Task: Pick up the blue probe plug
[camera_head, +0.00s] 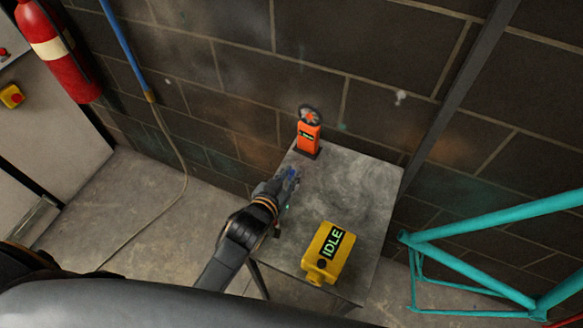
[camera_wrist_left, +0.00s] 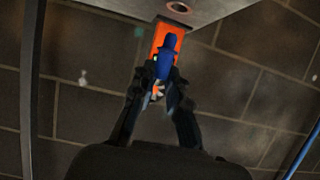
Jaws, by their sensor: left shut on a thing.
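The blue probe plug (camera_wrist_left: 158,58) is between the fingers of my left gripper (camera_wrist_left: 157,85) in the left wrist view. In the head view the left gripper (camera_head: 286,178) is at the left side of the grey table, shut on the plug, with a bit of blue (camera_head: 292,173) showing at its tip. The fingers hide part of the plug. I cannot tell whether the plug touches the table. My right gripper is not in view.
An orange device (camera_head: 309,136) stands at the back of the grey table (camera_head: 358,190). A yellow box reading IDLE (camera_head: 328,252) is near its front. A brick wall (camera_head: 240,60) is behind, a teal frame (camera_head: 490,222) right. The table's right part is clear.

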